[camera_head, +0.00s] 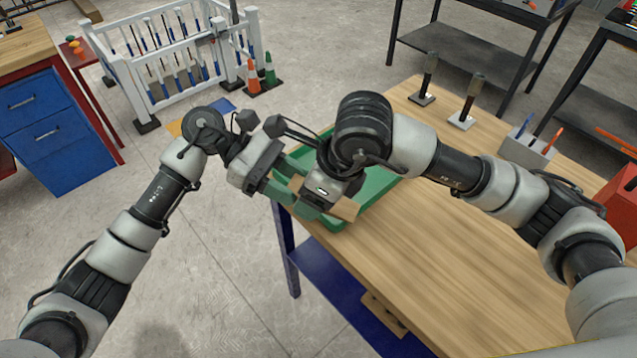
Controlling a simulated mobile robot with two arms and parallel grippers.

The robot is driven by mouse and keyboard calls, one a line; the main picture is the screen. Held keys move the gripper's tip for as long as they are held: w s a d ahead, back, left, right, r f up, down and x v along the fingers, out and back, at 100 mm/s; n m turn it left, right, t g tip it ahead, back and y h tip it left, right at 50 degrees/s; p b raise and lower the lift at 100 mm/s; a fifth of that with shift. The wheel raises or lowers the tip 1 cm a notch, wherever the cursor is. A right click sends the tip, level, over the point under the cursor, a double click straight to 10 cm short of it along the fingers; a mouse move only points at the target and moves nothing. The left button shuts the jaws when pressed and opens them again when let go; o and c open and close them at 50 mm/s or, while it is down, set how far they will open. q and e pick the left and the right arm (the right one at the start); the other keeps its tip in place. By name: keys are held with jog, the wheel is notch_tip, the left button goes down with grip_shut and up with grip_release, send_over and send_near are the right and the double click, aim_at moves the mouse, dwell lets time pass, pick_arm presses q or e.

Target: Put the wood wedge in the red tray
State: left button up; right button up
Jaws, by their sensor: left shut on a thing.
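A light-brown wooden piece, which looks like the wood wedge (346,209), shows at the near left end of the green tray (378,207), partly hidden by my grippers. My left gripper (284,188) reaches in from the left and is shut on this wood at its left end. My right gripper (318,207) is close beside it, over the wood; its fingertips are largely hidden, so I cannot tell whether it is open or touching the wood. No red tray shows clearly; a red container (620,205) is cut off at the right edge.
The wooden workbench (450,255) is clear in its near middle. Two dark upright tools on small bases (461,120) and a grey holder (528,147) stand at its far side. A blue drawer cabinet (50,130) and a white fence (175,60) stand at left.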

jog(key=c, duration=0.9)
pick_arm(q)
jog(key=o, duration=1)
pick_arm(e)
jog(key=shift+c, duration=0.9)
